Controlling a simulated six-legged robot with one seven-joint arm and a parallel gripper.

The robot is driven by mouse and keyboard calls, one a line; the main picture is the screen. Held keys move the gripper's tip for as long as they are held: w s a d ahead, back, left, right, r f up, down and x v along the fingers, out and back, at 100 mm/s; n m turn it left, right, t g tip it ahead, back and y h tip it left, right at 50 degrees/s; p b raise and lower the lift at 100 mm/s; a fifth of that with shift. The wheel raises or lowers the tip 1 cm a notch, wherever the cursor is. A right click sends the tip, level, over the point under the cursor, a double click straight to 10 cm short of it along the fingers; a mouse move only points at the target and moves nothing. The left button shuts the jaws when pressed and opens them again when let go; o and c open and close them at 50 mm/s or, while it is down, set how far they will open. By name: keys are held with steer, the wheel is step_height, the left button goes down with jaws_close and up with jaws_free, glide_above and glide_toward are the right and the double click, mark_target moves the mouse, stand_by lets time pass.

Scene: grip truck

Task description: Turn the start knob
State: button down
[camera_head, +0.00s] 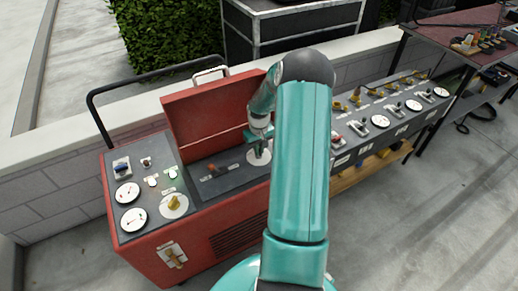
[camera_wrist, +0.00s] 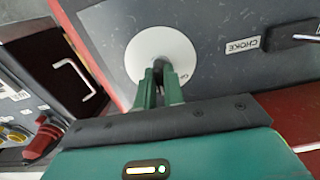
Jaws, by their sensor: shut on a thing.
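The start knob sits on a round white plate (camera_wrist: 160,42) on the dark panel of the red machine, and my gripper's fingers hide most of it. The plate also shows in the head view (camera_head: 258,158), below my wrist. My gripper (camera_wrist: 159,72) points down onto the plate, its two green fingers close together and shut on the knob. Some lettering on the plate is partly covered by a finger. In the head view my gripper (camera_head: 259,143) is at the right end of the panel, partly behind my arm.
The red machine (camera_head: 185,240) has a raised lid (camera_head: 215,118) behind the panel. A choke label (camera_wrist: 242,47) and its lever (camera_wrist: 300,32) lie right of the plate in the wrist view. A yellow knob (camera_head: 174,203) and gauges are at left. A long grey control bench (camera_head: 375,110) stands at right.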

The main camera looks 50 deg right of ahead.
steer(key=shift+n, duration=0.4)
steer(key=n, duration=0.3)
steer(key=shift+n, duration=0.3)
steer(key=shift+d+n, duration=0.1)
steer(key=shift+n, duration=2.2)
steer(key=c, duration=1.5)
jaws_free()
step_height(320, 180, up, 14)
